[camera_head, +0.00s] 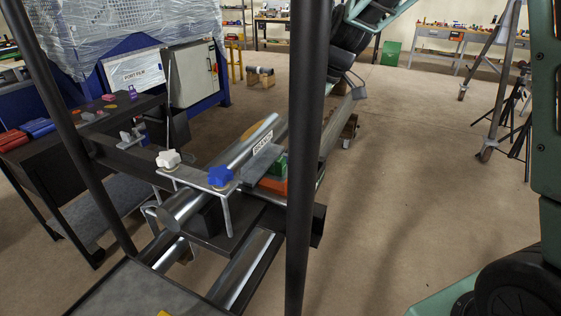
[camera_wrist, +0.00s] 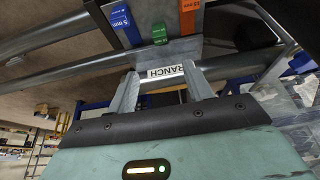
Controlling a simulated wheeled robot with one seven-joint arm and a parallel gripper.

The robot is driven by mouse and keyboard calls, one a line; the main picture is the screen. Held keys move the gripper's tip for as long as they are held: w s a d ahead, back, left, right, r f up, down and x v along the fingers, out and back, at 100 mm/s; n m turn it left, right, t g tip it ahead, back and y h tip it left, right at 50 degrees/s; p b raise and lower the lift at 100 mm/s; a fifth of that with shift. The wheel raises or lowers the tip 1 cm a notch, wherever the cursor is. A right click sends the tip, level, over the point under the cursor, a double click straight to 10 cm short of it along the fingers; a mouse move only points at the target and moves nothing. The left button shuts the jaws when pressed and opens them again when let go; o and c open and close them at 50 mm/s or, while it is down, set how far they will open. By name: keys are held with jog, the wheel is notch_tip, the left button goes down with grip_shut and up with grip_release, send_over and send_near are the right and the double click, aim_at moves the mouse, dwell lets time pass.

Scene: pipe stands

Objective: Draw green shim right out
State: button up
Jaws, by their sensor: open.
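The green shim (camera_wrist: 159,34) shows as a small green tab at the edge of a grey plate in the wrist view, between a blue shim and an orange shim. In the head view a green block (camera_head: 280,165), likely this shim, sits beside the pipe labelled BRANCH, partly hidden by a grey plate. My gripper (camera_wrist: 160,70) is open in the wrist view, its two grey fingers apart and pointing towards the green shim. I see nothing between the fingertips; the shim lies beyond them.
The blue shim (camera_wrist: 121,22) and orange shim (camera_wrist: 188,16) flank the green one closely. A dark upright post (camera_head: 305,160) stands right of the pipe.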

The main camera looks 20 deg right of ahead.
aim_at(281, 159)
jog(key=p+x, duration=0.3)
jog(key=x, duration=1.4)
jog(key=shift+c, duration=0.3)
